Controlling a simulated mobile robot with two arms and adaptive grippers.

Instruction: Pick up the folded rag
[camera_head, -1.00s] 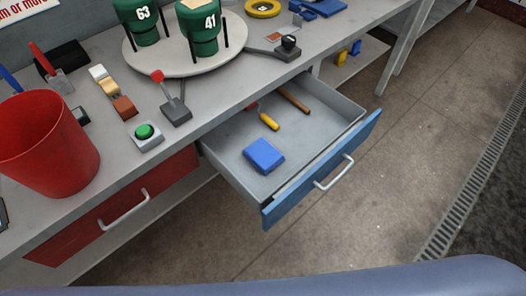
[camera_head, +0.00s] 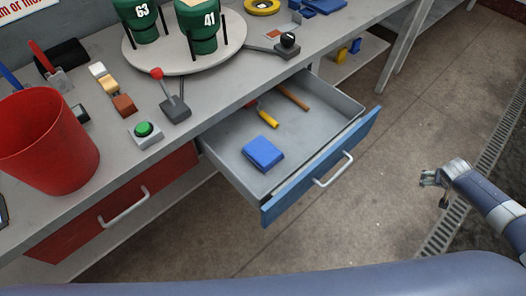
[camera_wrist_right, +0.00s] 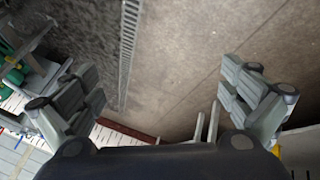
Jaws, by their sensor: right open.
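The folded rag (camera_head: 262,153) is a blue block-like bundle lying on the floor of the open drawer (camera_head: 232,172), near its front left part. The drawer has a blue front with a pale handle. My right gripper (camera_head: 432,186) is in the head view at the right, over the floor and well apart from the drawer. In the right wrist view my right gripper (camera_wrist_right: 165,95) has its two fingers spread wide with nothing between them. The rag does not show in the wrist view. My left gripper is not in view.
A yellow-handled tool (camera_head: 268,118) and a brown handle (camera_head: 293,97) lie behind the rag in the drawer. The workbench carries a red bin (camera_head: 48,145), a green button box (camera_head: 146,134) and a lever (camera_head: 174,105). The floor right of the drawer is clear.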

